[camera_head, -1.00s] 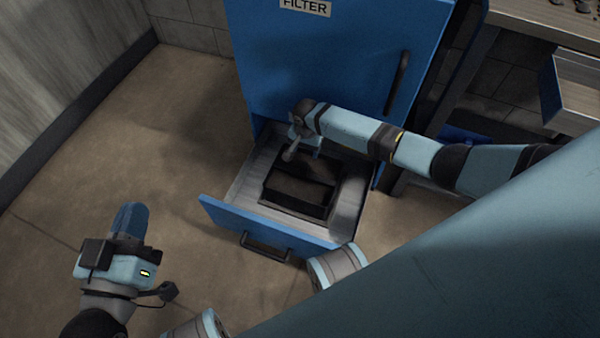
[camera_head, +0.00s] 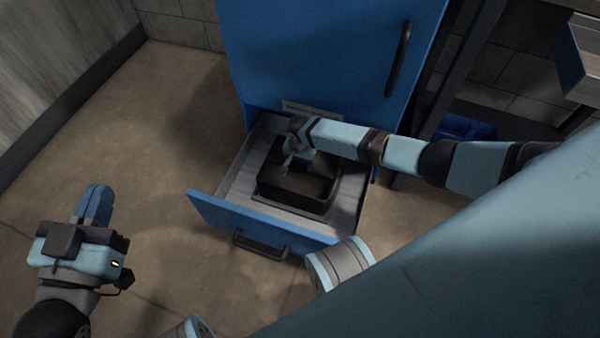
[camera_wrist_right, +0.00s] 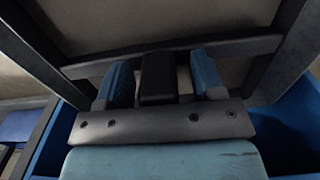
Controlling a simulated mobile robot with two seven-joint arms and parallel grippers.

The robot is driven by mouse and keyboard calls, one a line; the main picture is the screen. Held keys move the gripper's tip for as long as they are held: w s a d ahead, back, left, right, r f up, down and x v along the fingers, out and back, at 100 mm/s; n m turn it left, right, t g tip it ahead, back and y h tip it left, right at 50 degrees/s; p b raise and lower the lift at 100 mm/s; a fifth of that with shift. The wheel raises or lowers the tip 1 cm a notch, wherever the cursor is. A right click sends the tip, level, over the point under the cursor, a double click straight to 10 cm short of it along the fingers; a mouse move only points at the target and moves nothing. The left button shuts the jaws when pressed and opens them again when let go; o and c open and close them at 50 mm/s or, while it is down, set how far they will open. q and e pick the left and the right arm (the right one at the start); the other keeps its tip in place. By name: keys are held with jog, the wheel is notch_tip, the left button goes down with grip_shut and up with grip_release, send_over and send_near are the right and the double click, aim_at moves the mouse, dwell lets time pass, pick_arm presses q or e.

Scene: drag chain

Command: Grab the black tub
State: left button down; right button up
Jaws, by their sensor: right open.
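The black tub (camera_head: 292,190) sits in the pulled-out blue drawer (camera_head: 268,228) in the head view. My right gripper (camera_head: 287,170) is over the tub's rear left part, and its forearm hides part of the back rim. In the right wrist view, my right gripper (camera_wrist_right: 160,76) is open, with two blue fingers apart. A dark block shows between them, and dark bars, possibly the tub's rim, run behind and beside them. I cannot tell whether the fingers touch the tub. My left gripper (camera_head: 94,203) hangs above the floor at left, away from the drawer; its jaw gap is not clear.
The tall blue cabinet (camera_head: 310,60) with a black door handle (camera_head: 400,60) stands above the drawer. The drawer's front handle (camera_head: 260,246) faces me. A bench with an open blue-sided drawer (camera_head: 572,62) is at the upper right. The floor (camera_head: 150,130) left of the drawer is clear.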

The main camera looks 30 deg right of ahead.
jog(key=shift+r, duration=0.1)
grip_shut()
